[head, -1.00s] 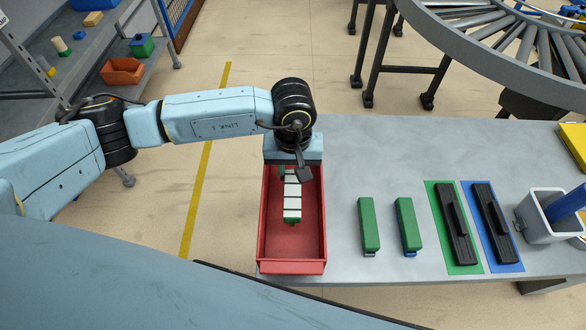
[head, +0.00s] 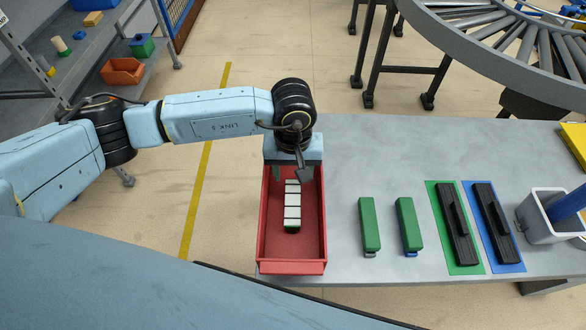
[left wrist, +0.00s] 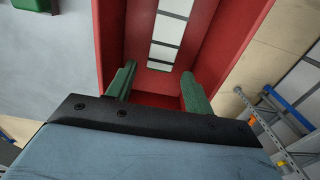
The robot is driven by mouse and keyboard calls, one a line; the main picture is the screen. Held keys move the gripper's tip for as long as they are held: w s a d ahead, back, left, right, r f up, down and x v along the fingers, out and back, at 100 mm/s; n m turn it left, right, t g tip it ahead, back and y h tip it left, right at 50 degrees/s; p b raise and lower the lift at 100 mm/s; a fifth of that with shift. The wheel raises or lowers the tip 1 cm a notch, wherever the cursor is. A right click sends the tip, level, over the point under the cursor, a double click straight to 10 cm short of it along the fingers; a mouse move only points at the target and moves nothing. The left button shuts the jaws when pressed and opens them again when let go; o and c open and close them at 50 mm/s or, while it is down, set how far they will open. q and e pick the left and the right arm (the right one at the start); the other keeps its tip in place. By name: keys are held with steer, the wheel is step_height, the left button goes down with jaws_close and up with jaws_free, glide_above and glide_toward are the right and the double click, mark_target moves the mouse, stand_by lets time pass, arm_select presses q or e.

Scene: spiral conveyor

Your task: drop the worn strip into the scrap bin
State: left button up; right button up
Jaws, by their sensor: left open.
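The worn strip, a strip of white segments with dark gaps (head: 292,212), lies inside the red scrap bin (head: 262,225) on the left part of the table. Its near end shows a bit of green. My left gripper (head: 293,173) is over the far end of the bin, pointing down, with its green fingers apart. In the left wrist view the open fingers (left wrist: 156,82) hold nothing, and the strip (left wrist: 167,28) is beyond them, between the red bin walls (left wrist: 238,35). My right gripper is not in view.
On the grey table (head: 360,155), two green blocks (head: 369,222) (head: 408,222) stand right of the bin. Black handled pieces (head: 454,222) (head: 491,222) lie on green and blue mats. A grey container (head: 545,222) is at far right. The table behind the blocks is clear.

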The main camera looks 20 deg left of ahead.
arm_select(q)
step_height(320, 180, up, 13)
stand_by(0.3)
steer(key=shift+f, duration=0.1)
stand_by(0.4)
